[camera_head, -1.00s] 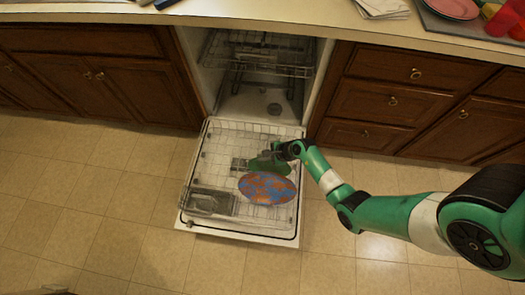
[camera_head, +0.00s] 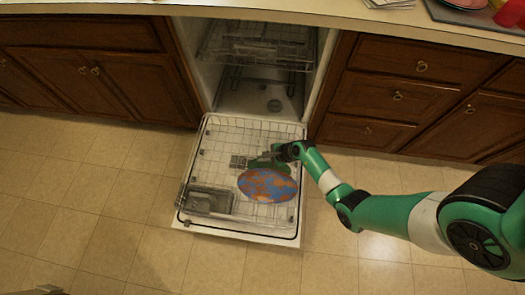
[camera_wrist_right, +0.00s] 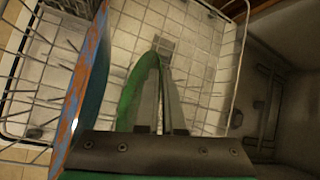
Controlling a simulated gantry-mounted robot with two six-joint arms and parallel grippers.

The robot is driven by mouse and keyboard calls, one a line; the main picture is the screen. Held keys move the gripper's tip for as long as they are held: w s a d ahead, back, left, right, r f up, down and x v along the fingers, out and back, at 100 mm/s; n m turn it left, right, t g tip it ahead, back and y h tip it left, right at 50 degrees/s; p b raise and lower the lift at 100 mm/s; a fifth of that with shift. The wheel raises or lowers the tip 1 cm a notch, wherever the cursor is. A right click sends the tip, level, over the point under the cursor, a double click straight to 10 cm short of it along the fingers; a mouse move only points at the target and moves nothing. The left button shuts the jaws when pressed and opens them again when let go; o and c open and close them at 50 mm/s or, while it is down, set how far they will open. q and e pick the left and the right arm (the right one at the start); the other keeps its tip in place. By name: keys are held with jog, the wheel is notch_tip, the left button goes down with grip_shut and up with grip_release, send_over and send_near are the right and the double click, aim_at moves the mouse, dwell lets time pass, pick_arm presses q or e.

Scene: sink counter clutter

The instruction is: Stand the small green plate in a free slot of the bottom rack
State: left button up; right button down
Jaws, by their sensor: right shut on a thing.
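The small green plate (camera_head: 283,167) is over the bottom rack (camera_head: 225,140), mostly hidden in the head view behind a blue and orange patterned plate (camera_head: 267,186). My right gripper (camera_head: 262,160) is shut on the green plate's rim. In the right wrist view the green plate (camera_wrist_right: 137,92) shows nearly edge-on against the fingers (camera_wrist_right: 160,95). The patterned plate (camera_wrist_right: 87,75) stands to its left there, with a gap between them. Whether the green plate's lower edge is between tines or touches the rack is hidden.
The rack lies on the open dishwasher door. A grey cutlery basket (camera_head: 207,200) sits in its front left. The upper rack (camera_head: 258,45) is inside the dishwasher. Several tines behind the green plate look empty. Drawers (camera_head: 392,97) flank the opening on the right.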

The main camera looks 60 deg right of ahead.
jog(key=shift+f, duration=0.35)
jog(key=c, duration=1)
grip_release()
jog(key=shift+o, duration=0.2)
jog(key=p+v, duration=0.7)
jog(key=v, duration=0.4)
jog(key=shift+s+r, duration=0.15)
jog(key=shift+r, duration=0.1)
jog(key=shift+d, duration=0.15)
